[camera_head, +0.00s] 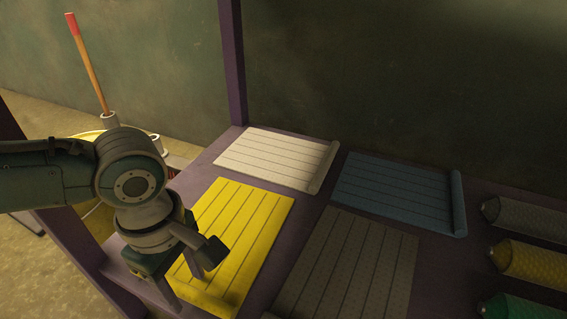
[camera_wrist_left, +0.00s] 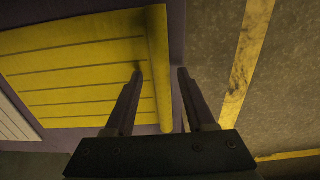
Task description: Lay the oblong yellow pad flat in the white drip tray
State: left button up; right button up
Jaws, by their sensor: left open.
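The oblong yellow pad (camera_head: 236,228) lies on the purple shelf, its near edge curled into a roll. My left gripper (camera_head: 192,285) is open at this near end. In the left wrist view, the rolled edge (camera_wrist_left: 158,65) of the pad shows between the two fingertips of the left gripper (camera_wrist_left: 160,72), with nothing held. I cannot tell how far the fingers are above or around the roll. I cannot make out the white drip tray in either view. My right gripper is not in view.
A white pad (camera_head: 275,157), a blue pad (camera_head: 395,192) and a grey pad (camera_head: 350,265) lie on the same purple shelf. A purple post (camera_head: 233,65) stands behind. A red-tipped handle (camera_head: 88,65) rises beyond my left arm.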

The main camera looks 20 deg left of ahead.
pick_arm(q)
jog(key=shift+w, duration=0.1)
jog(key=shift+s+a+r, duration=0.1)
jog(key=shift+s+a, duration=0.15)
jog(key=shift+a, duration=0.7)
jog(key=shift+d, duration=0.35)
jog(key=shift+w+d+p, duration=0.15)
jog(key=shift+w+p, duration=0.05)
jog(key=shift+p, duration=0.15)
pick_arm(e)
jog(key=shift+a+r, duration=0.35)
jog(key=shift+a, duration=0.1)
pick_arm(q)
jog(key=shift+a, duration=0.25)
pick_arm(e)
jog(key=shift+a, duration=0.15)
pick_arm(q)
jog(key=shift+d, duration=0.15)
jog(key=c, duration=0.4)
grip_shut()
